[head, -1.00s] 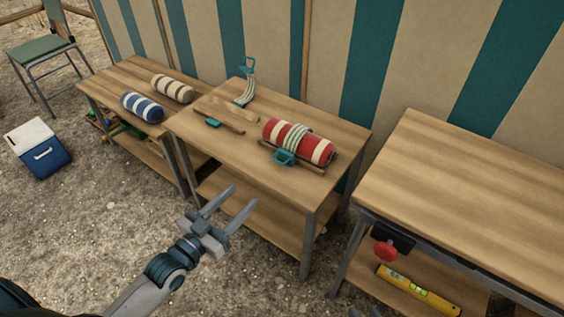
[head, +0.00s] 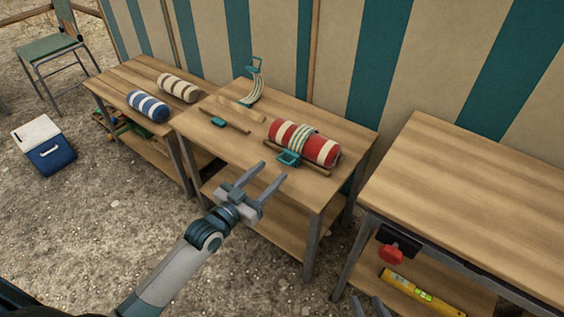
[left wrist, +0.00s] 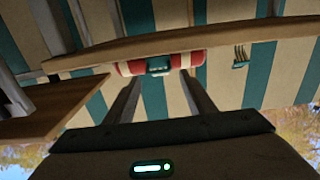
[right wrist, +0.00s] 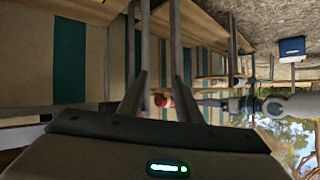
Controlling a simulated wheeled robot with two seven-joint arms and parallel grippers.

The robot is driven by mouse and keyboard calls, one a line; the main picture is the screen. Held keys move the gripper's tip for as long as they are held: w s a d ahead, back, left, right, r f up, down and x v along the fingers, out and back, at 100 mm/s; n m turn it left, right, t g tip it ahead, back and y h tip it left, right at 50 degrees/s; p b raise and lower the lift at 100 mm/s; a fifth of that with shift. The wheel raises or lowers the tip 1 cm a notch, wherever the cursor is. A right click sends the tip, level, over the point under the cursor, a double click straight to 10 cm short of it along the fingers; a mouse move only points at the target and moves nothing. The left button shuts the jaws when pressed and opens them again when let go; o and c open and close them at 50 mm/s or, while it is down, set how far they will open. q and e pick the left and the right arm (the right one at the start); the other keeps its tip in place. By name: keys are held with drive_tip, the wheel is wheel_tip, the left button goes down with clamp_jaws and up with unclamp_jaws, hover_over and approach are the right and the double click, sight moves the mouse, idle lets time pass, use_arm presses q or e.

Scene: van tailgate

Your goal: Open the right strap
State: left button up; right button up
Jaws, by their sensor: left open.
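The right strap (head: 303,139), several pale bands, runs around a red-and-white roll (head: 325,152) on the middle table. Its teal buckle (head: 288,158) sits at the roll's front, near a wooden bar; whether it is latched is too small to tell. The buckle also shows in the left wrist view (left wrist: 159,66), ahead of the fingers. My left gripper (head: 272,171) is open and empty, in front of the table edge, apart from the buckle. My right gripper (right wrist: 160,77) is open and empty, low at the head view's bottom edge.
The middle table (head: 343,127) has a lower shelf and a front edge near my left gripper. Another table (head: 470,190) stands at right, with a red knob (head: 390,254) and a yellow level (head: 422,291) below. Blue (head: 148,105) and beige (head: 178,87) rolls lie on the left table.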

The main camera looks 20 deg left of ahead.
sight(282, 161)
use_arm(q)
drive_tip(key=x, duration=0.6)
drive_tip(key=shift+w+d+b, duration=0.1)
drive_tip(key=shift+w+b, duration=0.2)
drive_tip(key=shift+w, duration=0.05)
use_arm(e)
drive_tip(key=shift+w+a+r+t+y, duration=0.2)
drive_tip(key=shift+w+r+t, duration=0.1)
drive_tip(key=shift+r+t, duration=0.25)
drive_tip(key=shift+w+a+r+t+y, duration=0.1)
drive_tip(key=shift+w+a+r+t, duration=0.2)
drive_tip(key=shift+r, duration=0.4)
drive_tip(key=shift+d, duration=0.1)
use_arm(q)
clamp_jaws()
